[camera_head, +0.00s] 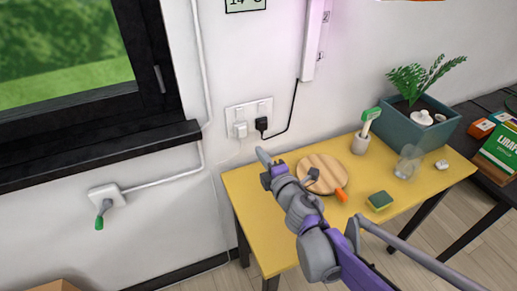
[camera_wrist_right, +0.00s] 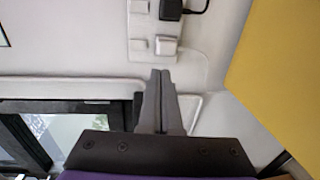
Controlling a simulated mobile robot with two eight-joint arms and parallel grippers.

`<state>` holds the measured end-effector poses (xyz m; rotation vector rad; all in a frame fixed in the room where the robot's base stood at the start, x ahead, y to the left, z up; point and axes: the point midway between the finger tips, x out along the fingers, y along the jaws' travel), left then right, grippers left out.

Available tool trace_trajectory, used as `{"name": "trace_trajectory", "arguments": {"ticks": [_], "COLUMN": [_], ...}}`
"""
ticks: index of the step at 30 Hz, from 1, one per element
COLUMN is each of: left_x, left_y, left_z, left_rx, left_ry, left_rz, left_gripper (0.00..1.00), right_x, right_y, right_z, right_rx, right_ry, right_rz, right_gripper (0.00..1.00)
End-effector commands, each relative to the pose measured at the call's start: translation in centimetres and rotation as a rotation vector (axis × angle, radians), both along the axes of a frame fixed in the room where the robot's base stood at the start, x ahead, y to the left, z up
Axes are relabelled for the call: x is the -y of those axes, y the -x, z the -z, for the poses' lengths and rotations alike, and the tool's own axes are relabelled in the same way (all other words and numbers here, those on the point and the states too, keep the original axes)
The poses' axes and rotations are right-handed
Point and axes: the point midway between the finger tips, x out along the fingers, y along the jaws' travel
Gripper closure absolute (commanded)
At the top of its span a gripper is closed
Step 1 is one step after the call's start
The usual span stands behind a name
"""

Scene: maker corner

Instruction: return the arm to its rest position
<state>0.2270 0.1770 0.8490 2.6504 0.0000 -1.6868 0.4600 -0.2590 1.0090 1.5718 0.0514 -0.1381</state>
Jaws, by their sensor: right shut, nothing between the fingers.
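My right arm reaches up from the lower right of the head view across the yellow table (camera_head: 245,190). Its gripper (camera_head: 263,157) is at the table's back left, in front of the wall and below the white socket panel (camera_head: 250,112). In the right wrist view the two fingers (camera_wrist_right: 161,76) are together, with nothing between them. They point toward the socket panel (camera_wrist_right: 139,28), which holds a black plug (camera_wrist_right: 171,9) and a white plug (camera_wrist_right: 166,46). I cannot tell the exact gap to the wall. My left gripper is not in view.
A round wooden board (camera_head: 322,172) with an orange-handled tool (camera_head: 341,195) lies beside the forearm. A window sill (camera_head: 100,150) juts out at the left.

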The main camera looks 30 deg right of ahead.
Motion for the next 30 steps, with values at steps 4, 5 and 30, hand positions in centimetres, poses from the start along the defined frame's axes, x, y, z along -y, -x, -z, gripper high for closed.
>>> {"name": "trace_trajectory", "arguments": {"ticks": [4,5,30], "left_x": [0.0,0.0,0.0], "left_y": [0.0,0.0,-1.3], "left_z": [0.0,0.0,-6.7], "left_rx": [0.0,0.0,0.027], "left_ry": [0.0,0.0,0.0], "left_rz": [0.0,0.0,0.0], "left_gripper": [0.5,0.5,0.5], "right_x": [0.0,0.0,-2.7], "right_y": [0.0,0.0,15.4], "right_z": [0.0,0.0,5.4], "right_rx": [0.0,0.0,-0.439], "right_ry": [0.0,0.0,-1.101], "right_rz": [0.0,0.0,0.728], "right_gripper": [1.0,1.0,1.0]}}
